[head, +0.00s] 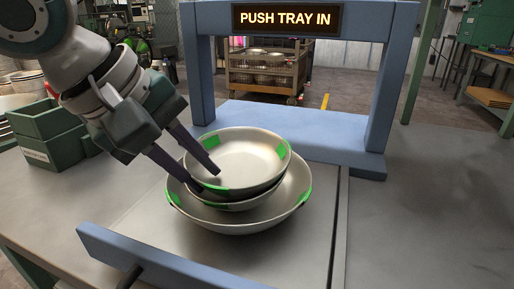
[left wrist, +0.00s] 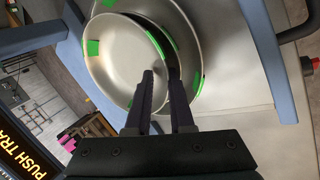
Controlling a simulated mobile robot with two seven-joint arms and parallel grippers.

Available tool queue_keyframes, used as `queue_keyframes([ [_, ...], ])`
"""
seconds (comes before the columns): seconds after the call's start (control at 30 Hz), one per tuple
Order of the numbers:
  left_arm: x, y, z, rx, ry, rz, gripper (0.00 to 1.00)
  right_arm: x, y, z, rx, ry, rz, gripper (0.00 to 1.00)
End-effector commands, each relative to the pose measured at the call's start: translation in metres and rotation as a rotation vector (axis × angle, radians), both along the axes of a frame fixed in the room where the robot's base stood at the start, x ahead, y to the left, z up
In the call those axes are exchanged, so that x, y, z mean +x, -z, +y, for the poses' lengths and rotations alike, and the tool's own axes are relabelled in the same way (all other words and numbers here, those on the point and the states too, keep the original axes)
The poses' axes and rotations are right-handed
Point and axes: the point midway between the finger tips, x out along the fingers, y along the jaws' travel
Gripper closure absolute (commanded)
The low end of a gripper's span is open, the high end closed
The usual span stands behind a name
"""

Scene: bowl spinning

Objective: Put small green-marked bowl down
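The small green-marked bowl (head: 245,158) is the topmost of three metal bowls. It sits in or just above a middle bowl (head: 243,203), which is mostly hidden. Both are over the large bowl (head: 245,223), whose rim also has green marks. My left gripper (head: 206,180) comes in from the upper left and straddles the near-left rim of the small bowl, one finger inside and one outside. The left wrist view shows the small bowl (left wrist: 115,62) with its rim between my fingers (left wrist: 161,80). A gap shows between the fingertips; contact with the wall is hard to see.
The bowls stand on a grey tray (head: 150,225) with a blue front bar (head: 165,262). Behind is a blue frame (head: 375,110) with a "PUSH TRAY IN" sign (head: 290,20). Green bins (head: 52,132) stand at left. The table at right is clear.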

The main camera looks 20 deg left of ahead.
Motion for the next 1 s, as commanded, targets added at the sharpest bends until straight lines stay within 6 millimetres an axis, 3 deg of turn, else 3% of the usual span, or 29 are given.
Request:
queue_keyframes([
  [0.07, -0.004, 0.003, 0.003, 0.010, -0.003, 0.017, 0.66, 0.000, -0.001, 0.000, -0.001, -0.001, 0.000, 0.66],
  [0.17, -0.008, -0.008, 0.006, 0.009, -0.003, 0.015, 0.66, 0.000, -0.006, -0.001, -0.002, -0.001, -0.001, 0.66],
  [0.6, -0.048, -0.088, 0.028, 0.006, -0.003, 0.006, 0.66, 0.000, -0.033, -0.001, -0.004, -0.002, -0.002, 0.66],
  [0.77, -0.055, -0.099, 0.030, 0.004, -0.001, 0.008, 0.66, 0.001, -0.036, -0.001, -0.004, -0.002, -0.002, 0.66],
  [1.0, -0.056, -0.100, 0.031, 0.003, -0.001, 0.008, 0.66, 0.001, -0.036, -0.001, -0.003, -0.002, -0.001, 0.66],
])
